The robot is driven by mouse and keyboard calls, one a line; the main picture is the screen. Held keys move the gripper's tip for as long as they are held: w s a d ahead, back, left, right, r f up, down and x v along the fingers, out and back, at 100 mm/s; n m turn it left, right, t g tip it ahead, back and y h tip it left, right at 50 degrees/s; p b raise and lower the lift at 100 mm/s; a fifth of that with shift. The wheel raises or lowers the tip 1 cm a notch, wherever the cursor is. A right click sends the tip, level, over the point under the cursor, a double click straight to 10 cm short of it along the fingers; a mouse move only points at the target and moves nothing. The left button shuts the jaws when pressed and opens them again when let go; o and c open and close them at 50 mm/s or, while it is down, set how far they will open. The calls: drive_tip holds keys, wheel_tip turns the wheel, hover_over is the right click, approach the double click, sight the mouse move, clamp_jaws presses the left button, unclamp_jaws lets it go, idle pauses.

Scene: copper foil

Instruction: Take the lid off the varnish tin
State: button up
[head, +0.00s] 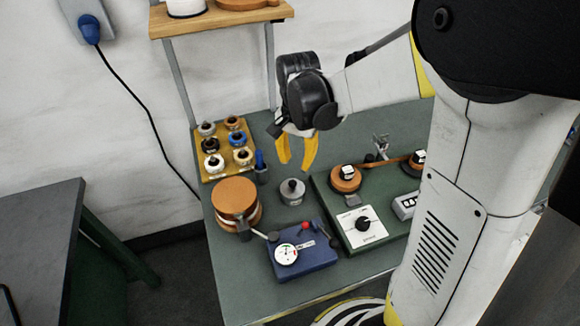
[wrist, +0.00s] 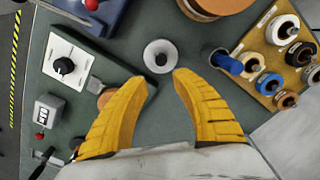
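The varnish tin looks to be the small round grey tin (head: 292,192) standing upright on the green bench, with a dark knob on its lid (head: 292,184). In the wrist view the tin (wrist: 153,57) shows from above, just beyond my fingertips, with the knob (wrist: 161,59) near its middle. The lid appears to be on the tin. My gripper (head: 296,167) has two yellow fingers spread apart, pointing down, above and behind the tin. In the wrist view my gripper (wrist: 159,79) is open and empty, with the tin beyond the gap and not touched.
A blue box with a dial (head: 302,254) and a copper roll (head: 235,198) stand near the tin. A green machine with a white knob panel (head: 361,228) is to its right. A yellow rack of several spools (head: 212,175) and a blue-topped holder (head: 261,168) are left. A shelf (head: 215,20) hangs behind.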

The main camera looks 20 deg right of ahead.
sight(293, 182)
drive_tip(key=f+b, duration=0.1)
drive_tip(key=f, duration=0.2)
drive_tip(key=f+b, duration=0.1)
drive_tip(key=f, duration=0.2)
drive_tip(key=a+f+b, duration=0.1)
drive_tip(key=f, duration=0.2)
drive_tip(key=shift+s+f+b, duration=0.2)
drive_tip(key=shift+s+b, duration=0.05)
drive_tip(key=shift+b, duration=0.15)
drive_tip(key=shift+r, duration=0.1)
clamp_jaws()
